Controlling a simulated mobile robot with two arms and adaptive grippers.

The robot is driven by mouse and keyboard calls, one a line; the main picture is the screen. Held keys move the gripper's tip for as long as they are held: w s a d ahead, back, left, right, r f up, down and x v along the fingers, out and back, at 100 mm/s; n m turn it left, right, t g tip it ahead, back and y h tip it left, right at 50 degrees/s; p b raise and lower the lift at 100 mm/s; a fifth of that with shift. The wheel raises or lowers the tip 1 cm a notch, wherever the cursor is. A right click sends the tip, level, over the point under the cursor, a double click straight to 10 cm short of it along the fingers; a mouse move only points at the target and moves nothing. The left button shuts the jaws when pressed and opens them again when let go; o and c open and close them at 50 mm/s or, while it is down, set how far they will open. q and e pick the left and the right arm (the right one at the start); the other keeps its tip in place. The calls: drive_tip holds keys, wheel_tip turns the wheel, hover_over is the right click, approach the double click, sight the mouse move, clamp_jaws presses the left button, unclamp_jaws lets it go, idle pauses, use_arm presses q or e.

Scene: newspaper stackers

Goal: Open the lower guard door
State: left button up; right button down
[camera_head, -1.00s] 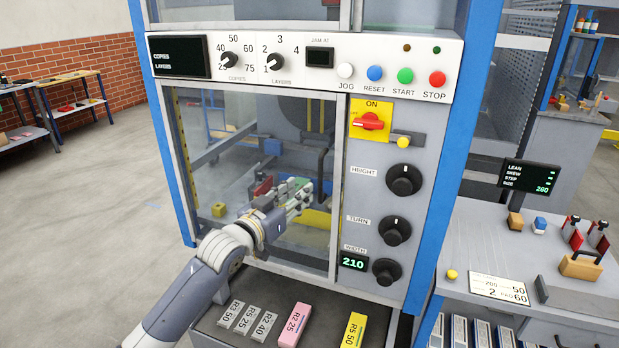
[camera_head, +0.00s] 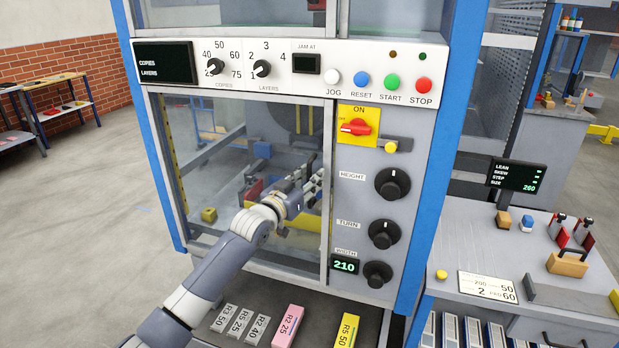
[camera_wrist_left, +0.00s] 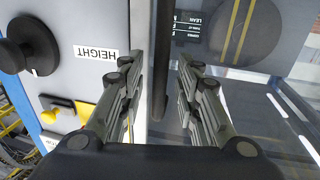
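The lower guard door (camera_head: 228,165) is a clear panel in a grey metal frame on the machine front, and it looks closed. My left gripper (camera_head: 312,183) is in front of the door, close to its right frame edge. In the left wrist view my left gripper (camera_wrist_left: 163,88) is open. A dark upright bar, which looks like the door handle (camera_wrist_left: 161,60), runs between its two fingers with gaps visible on both sides. In the head view the arm and gripper hide the handle. My right gripper is not in view.
Right of the door are the red ON switch (camera_head: 355,127), a yellow-tipped latch-like part (camera_head: 391,147) and the black HEIGHT knob (camera_head: 392,184). Below, a dark shelf holds labelled blocks, including a pink one (camera_head: 288,325). A side table (camera_head: 480,230) stands right. Floor at left is clear.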

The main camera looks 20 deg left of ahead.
use_arm(q)
drive_tip(key=shift+w, duration=0.1)
clamp_jaws()
drive_tip(key=shift+s, duration=0.2)
